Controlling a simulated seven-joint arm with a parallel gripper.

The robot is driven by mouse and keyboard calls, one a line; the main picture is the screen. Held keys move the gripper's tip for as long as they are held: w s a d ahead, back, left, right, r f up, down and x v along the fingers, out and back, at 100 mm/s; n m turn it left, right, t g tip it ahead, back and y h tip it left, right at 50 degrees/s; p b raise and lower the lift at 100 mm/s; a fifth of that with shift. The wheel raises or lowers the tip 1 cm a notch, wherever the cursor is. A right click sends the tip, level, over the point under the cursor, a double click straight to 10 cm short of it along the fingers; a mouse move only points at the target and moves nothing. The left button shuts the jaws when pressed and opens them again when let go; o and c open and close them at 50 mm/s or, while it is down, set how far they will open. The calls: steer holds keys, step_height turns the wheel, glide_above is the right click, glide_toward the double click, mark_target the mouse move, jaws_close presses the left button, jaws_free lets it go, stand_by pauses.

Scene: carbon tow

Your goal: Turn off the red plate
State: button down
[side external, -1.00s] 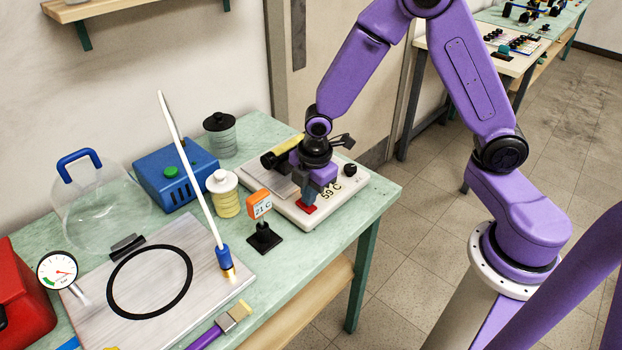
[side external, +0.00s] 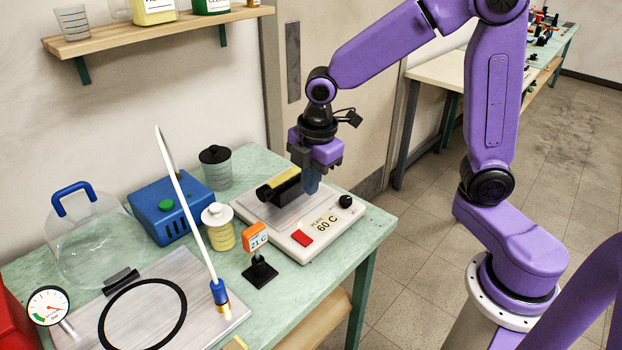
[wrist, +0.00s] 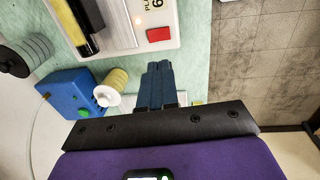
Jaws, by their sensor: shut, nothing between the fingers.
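The hot plate (side external: 325,240) is a cream-white housing with a red rocker switch (side external: 302,238), a black knob (side external: 345,201) and a front label reading "PLATE 60 C". A black cylinder with a yellow band (side external: 280,186) lies over the plate's top. My gripper (side external: 311,187) is shut and empty, pointing down above the hot plate, clear of the switch. Its closed blue-grey fingers also show in the wrist view (wrist: 161,75). I cannot tell the switch's tilt.
A small stand with an orange "21 C" display (side external: 256,240) is left of the hot plate. A yellow jar with a white lid (side external: 219,229), a grey jar (side external: 215,168) and a blue box (side external: 172,206) stand behind. A thin white rod (side external: 185,205) rises upright-tilted nearby.

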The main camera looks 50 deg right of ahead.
mark_target(298, 236)
steer(key=shift+r, duration=0.15)
steer(key=shift+w+a, duration=0.55)
steer(key=shift+w, duration=0.2)
steer(key=f, duration=0.4)
steer(key=w+f, duration=0.1)
steer(key=f, duration=0.9)
steer(key=shift+w, duration=0.35)
steer(key=shift+f, duration=0.1)
steer(key=shift+s, duration=0.75)
